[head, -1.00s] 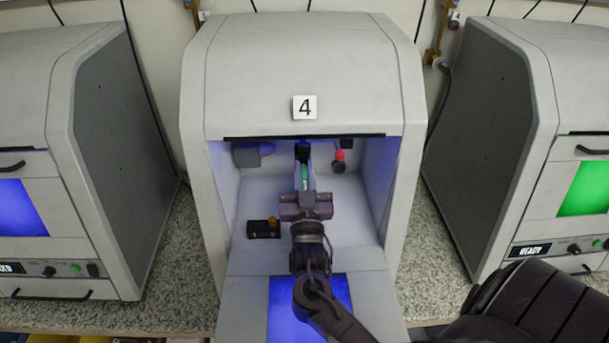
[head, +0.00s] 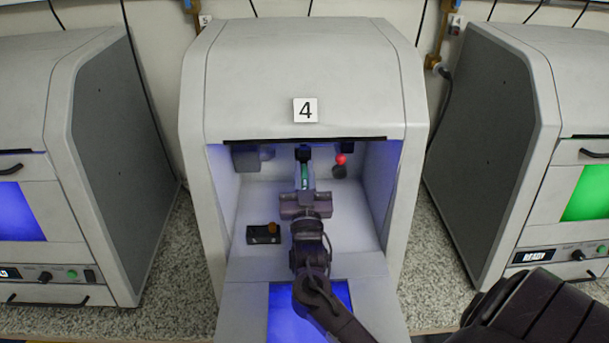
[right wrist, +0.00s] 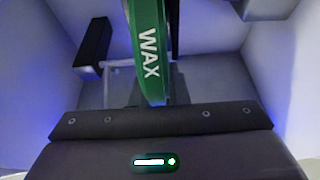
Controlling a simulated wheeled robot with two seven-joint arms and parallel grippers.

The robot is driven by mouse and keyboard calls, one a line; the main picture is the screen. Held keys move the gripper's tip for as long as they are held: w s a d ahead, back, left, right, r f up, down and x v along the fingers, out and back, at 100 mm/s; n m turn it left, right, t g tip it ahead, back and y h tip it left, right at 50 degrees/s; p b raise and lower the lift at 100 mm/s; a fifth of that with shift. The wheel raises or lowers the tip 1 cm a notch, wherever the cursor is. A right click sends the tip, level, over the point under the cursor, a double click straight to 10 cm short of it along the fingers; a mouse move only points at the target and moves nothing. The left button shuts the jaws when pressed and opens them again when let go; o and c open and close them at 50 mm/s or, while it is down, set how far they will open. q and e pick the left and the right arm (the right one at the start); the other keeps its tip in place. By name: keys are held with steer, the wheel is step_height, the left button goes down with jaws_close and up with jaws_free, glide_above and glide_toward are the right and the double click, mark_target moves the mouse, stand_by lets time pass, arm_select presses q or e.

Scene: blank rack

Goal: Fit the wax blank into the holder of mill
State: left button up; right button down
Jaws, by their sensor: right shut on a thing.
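The wax blank is a green piece lettered WAX in the right wrist view (right wrist: 148,55); it shows small and narrow in the head view (head: 305,176). My right gripper (head: 305,192) is inside the open chamber of mill 4 (head: 305,70) and is shut on the blank, which points toward the back of the chamber. A dark fixture (head: 303,154) stands at the back, just beyond the blank; I cannot tell whether the two touch. The fingertips are hidden behind the gripper body in the head view. My left gripper is not in view.
A small black block with an orange knob (head: 263,233) sits on the chamber floor at left. A red ball-topped part (head: 341,160) and a grey box (head: 248,157) are near the back. The lowered door (head: 235,300) lies in front. Other mills flank this one.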

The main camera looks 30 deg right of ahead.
steer(key=c, duration=1.3)
jaws_free()
